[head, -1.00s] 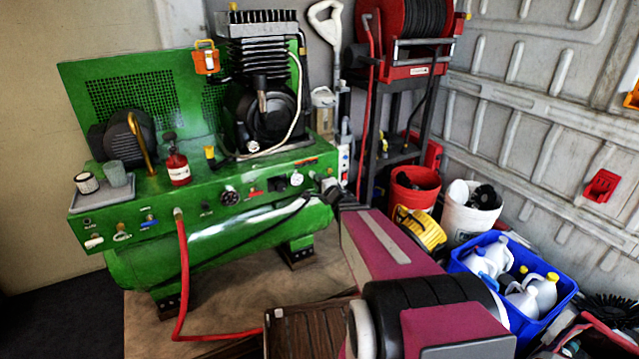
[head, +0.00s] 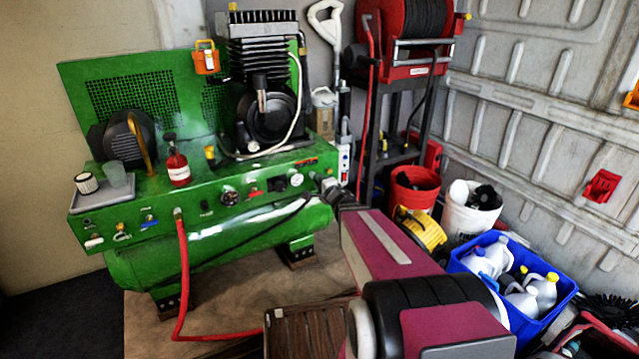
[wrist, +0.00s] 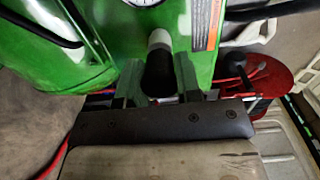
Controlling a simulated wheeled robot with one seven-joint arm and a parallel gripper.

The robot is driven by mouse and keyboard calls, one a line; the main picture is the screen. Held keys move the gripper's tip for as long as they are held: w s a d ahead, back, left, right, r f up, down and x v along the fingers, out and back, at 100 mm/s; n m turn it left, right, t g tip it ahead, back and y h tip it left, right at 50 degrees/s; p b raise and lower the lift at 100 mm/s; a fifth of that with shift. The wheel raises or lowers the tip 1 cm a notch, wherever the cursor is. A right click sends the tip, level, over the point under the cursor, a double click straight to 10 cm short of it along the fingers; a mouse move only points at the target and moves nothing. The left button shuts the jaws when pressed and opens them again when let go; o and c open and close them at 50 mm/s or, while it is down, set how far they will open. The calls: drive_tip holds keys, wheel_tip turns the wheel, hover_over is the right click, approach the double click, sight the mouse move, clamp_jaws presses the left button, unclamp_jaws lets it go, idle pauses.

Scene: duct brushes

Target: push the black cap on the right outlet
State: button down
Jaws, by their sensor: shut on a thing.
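The black cap (wrist: 159,74) is between the two fingers of my gripper (wrist: 160,82) in the wrist view, and the gripper is shut on it. The right outlet (wrist: 160,39) is a pale, short stub on the green compressor, directly ahead of the cap. The cap lines up with the stub and appears to meet it; I cannot tell how far it is over the end. In the head view my gripper (head: 333,191) is at the right end of the green compressor (head: 215,222), where the cap is too small to make out.
A pressure gauge (head: 296,180) and several knobs sit on the panel left of my gripper. A red hose (head: 182,270) hangs from the compressor's left part. A hose-reel stand (head: 405,140), red bucket (head: 414,188) and blue crate (head: 528,328) stand to the right.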

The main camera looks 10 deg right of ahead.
drive_tip(key=shift+w+a, duration=0.15)
drive_tip(key=shift+w, duration=0.3)
idle(0.3)
drive_tip(key=c, duration=0.7)
unclamp_jaws()
drive_tip(key=shift+c, duration=0.2)
drive_tip(key=v, duration=1)
drive_tip(key=shift+s, duration=0.4)
